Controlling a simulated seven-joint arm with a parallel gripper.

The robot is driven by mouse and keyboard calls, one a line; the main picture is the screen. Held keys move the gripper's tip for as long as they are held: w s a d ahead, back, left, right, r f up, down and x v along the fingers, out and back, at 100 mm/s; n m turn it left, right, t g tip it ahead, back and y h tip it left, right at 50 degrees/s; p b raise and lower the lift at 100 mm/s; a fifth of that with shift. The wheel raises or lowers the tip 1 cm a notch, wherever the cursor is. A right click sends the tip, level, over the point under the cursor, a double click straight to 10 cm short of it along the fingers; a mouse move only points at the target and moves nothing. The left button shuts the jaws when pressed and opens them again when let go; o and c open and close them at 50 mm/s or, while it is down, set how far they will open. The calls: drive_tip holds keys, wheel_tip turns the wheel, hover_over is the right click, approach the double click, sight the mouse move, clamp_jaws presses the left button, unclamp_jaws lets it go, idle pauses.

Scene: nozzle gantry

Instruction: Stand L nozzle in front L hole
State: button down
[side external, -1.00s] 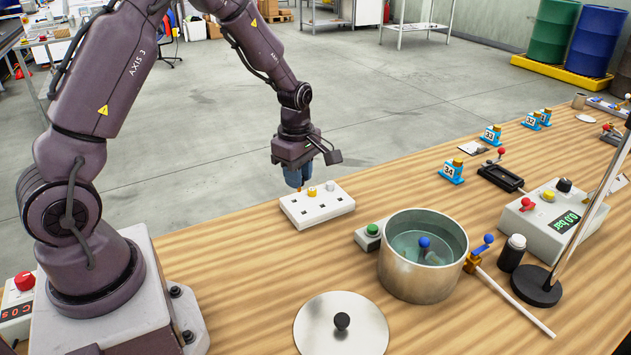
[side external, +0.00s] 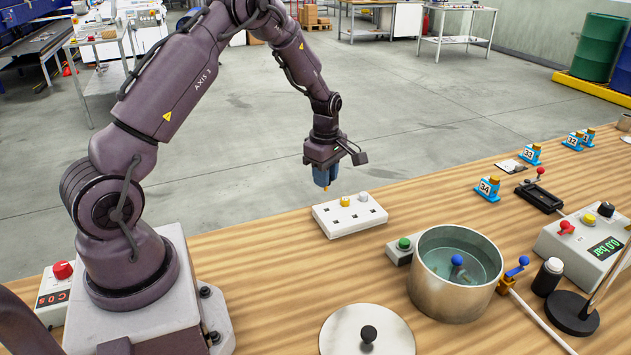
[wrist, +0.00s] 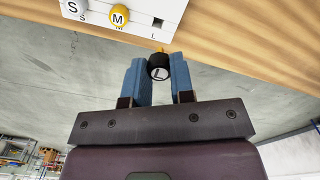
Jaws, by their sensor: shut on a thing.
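My gripper (wrist: 160,75) is shut on the L nozzle (wrist: 158,70), whose black end marked "L" shows between the blue fingers in the wrist view. In the side view my gripper (side external: 325,175) is in the air behind the white nozzle block (side external: 335,222), with a small orange tip pointing down below the fingers. The yellow M nozzle (wrist: 118,15) and the white S nozzle (wrist: 72,7) stand in the block. The block's other holes show as dark openings in the side view.
A green-button box (side external: 402,247) and a steel pot of liquid (side external: 455,290) stand right of the block. A round lid (side external: 345,335) lies in front. Blue numbered holders (side external: 488,188) stand farther right. The floor beyond the table's back edge is open.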

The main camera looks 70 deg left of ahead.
drive_tip(key=shift+w+r, duration=0.1)
drive_tip(key=shift+w, duration=0.15)
drive_tip(key=shift+s+f, duration=0.1)
drive_tip(key=shift+f, duration=2.3)
drive_tip(key=shift+f, duration=1.5)
drive_tip(key=c, duration=0.9)
unclamp_jaws()
drive_tip(key=shift+r, duration=0.15)
drive_tip(key=shift+r, duration=3.4)
drive_tip(key=shift+m, duration=0.3)
